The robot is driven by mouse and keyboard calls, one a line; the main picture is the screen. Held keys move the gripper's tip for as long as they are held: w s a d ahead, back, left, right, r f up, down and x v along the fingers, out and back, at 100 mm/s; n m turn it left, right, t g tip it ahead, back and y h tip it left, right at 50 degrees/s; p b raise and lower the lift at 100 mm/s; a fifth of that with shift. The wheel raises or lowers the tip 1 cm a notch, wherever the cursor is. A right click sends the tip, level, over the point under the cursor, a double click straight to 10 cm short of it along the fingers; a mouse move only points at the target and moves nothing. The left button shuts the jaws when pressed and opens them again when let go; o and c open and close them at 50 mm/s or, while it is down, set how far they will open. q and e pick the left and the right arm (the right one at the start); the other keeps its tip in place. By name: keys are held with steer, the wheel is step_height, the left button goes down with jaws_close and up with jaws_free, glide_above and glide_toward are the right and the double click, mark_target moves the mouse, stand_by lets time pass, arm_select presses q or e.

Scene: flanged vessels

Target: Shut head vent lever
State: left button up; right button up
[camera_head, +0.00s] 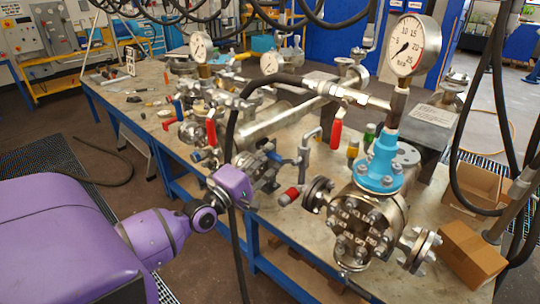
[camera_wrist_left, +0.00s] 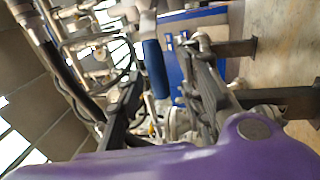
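Several valve levers show in the head view, and I cannot tell which is the head vent lever. A red lever handle (camera_head: 336,135) hangs down from the pipework left of the large gauge. Another red handle (camera_head: 291,194) points left beside the flanged vessel (camera_head: 360,222). My left gripper (camera_head: 268,168) reaches over the table's front edge, left of this vessel. In the left wrist view its dark fingers (camera_wrist_left: 163,108) stand apart. A blue lever handle (camera_wrist_left: 155,68) shows beyond and partly between them; no contact is visible. My right gripper is not in view.
A large pressure gauge (camera_head: 411,46) stands above the blue-collared vessel. A long metal pipe (camera_head: 285,118) and more valves crowd the table (camera_head: 140,112). Black hoses hang across the scene, one close to my left wrist. Cardboard boxes (camera_head: 470,252) sit at right.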

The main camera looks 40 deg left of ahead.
arm_select(q)
steer(key=v, duration=1)
steer(key=shift+s, duration=0.25)
